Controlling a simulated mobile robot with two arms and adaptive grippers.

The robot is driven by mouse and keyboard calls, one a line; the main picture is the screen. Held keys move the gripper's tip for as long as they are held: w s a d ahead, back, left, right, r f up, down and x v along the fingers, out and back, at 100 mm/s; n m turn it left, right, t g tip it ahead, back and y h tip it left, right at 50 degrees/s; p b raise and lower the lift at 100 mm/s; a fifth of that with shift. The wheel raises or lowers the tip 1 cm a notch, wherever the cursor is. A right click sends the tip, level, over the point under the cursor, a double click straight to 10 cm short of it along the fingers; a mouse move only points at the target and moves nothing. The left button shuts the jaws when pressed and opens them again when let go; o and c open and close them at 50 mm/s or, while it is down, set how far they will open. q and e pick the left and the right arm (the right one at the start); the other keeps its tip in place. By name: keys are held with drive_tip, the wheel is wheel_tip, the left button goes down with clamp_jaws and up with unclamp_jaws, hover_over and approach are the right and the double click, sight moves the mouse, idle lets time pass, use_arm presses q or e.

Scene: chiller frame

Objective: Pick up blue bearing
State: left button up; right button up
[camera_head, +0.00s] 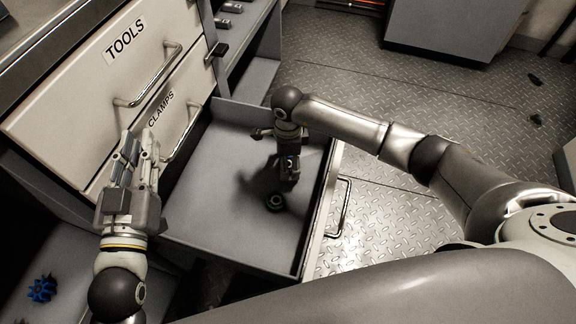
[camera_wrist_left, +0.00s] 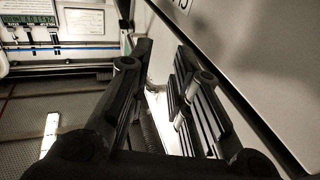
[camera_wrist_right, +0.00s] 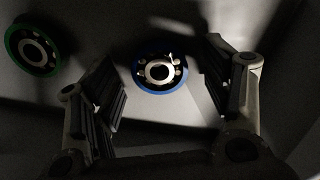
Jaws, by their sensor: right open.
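In the right wrist view, the blue bearing (camera_wrist_right: 137,73), a blue ring with a metal centre, lies flat on the drawer floor. It appears between the fingertips of my right gripper (camera_wrist_right: 165,62), which is open and empty, above and apart from it. In the head view my right gripper (camera_head: 288,180) points down inside the open drawer. A dark round bearing (camera_head: 275,202) lies just below it there; its colour is too dark to tell. My left gripper (camera_head: 139,148) is in front of the cabinet, empty, with a gap between its fingers, also visible in its wrist view (camera_wrist_left: 160,68).
A green bearing (camera_wrist_right: 33,47) lies left of the blue one. The open drawer (camera_head: 215,215) has walls around my right gripper and a front handle (camera_head: 343,208). A blue gear-like part (camera_head: 41,289) lies at lower left.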

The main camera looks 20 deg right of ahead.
drive_tip(key=shift+f, duration=0.15)
drive_tip(key=shift+c, duration=0.3)
drive_tip(key=c, duration=1.2)
drive_tip(key=shift+o, duration=0.2)
drive_tip(key=shift+r, duration=0.2)
